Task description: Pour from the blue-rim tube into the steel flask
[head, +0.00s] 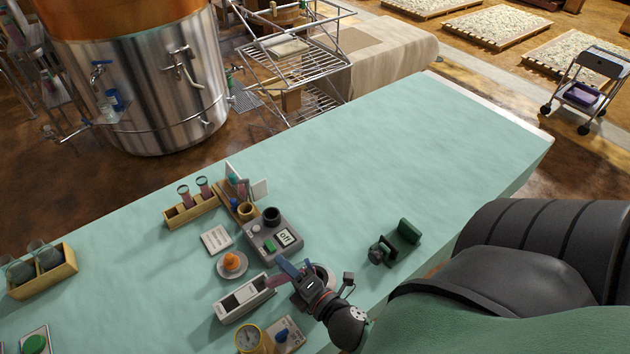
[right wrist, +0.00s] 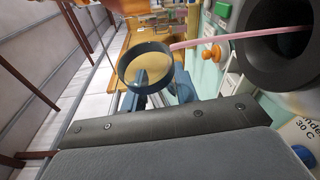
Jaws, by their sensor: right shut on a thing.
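My right gripper (head: 287,277) is shut on the blue-rim tube (right wrist: 146,68), which is tilted. Its dark blue rim and clear mouth face the right wrist camera. A thin pink stream (right wrist: 235,36) leaves the lip and runs into the dark opening of a wide grey vessel (right wrist: 258,62), which looks like the steel flask. In the head view a pink part of the tube (head: 275,282) shows beside the gripper, and the gripper hides most of the pouring spot. How full the vessel is cannot be seen. My left gripper is not in view.
A grey device with an "off" display (head: 285,236), an orange knob on a saucer (head: 232,263), a white block (head: 240,300) and a yellow gauge (head: 249,339) crowd around the gripper. A wooden rack (head: 190,213) holds tubes. A green holder (head: 403,240) stands right. The table's far right is clear.

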